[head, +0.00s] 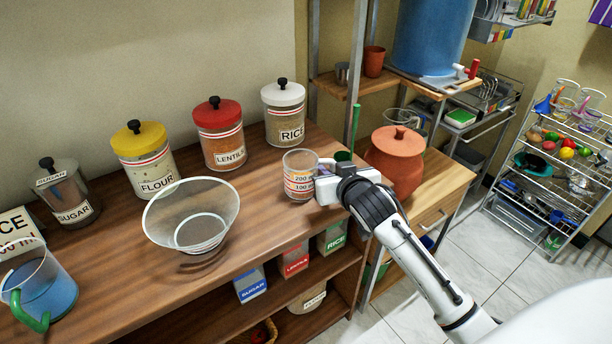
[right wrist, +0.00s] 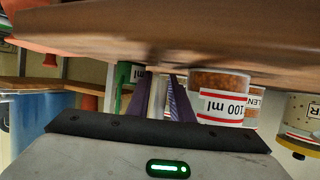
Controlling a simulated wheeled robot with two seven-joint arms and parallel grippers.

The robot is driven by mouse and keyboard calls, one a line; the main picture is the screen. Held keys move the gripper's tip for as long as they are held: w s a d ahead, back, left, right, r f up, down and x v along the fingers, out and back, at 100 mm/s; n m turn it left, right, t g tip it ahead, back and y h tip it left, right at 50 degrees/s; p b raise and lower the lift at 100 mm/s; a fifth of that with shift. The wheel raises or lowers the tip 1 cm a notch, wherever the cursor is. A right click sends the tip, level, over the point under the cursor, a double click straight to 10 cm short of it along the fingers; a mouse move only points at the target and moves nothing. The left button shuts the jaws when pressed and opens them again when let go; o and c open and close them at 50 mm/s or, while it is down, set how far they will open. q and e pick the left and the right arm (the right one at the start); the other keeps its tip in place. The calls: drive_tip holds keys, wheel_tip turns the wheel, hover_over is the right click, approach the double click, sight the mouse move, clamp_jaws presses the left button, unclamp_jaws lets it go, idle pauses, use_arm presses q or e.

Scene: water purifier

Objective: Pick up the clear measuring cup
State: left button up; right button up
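The clear measuring cup (head: 299,177), with red bands and "200" and "100 ml" labels, stands upright near the counter's front right edge. My right gripper (head: 327,177) is at its right side, where the handle is. In the right wrist view, which is upside down, the cup (right wrist: 223,103) shows just right of the fingers (right wrist: 165,98). The fingers are close together with a narrow gap. The handle is not clear there, so I cannot tell whether they hold it. My left gripper is out of view.
A clear bowl (head: 192,217) stands left of the cup, with a blue jug (head: 45,290) farther left. Labelled jars, including rice (head: 284,116) and lentils (head: 219,137), line the back. A clay pot (head: 396,160) is close behind my right gripper. Bare counter (head: 262,225) lies between bowl and cup.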

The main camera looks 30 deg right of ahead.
drive_tip(key=shift+w, duration=0.15)
clamp_jaws()
drive_tip(key=shift+r, duration=0.2)
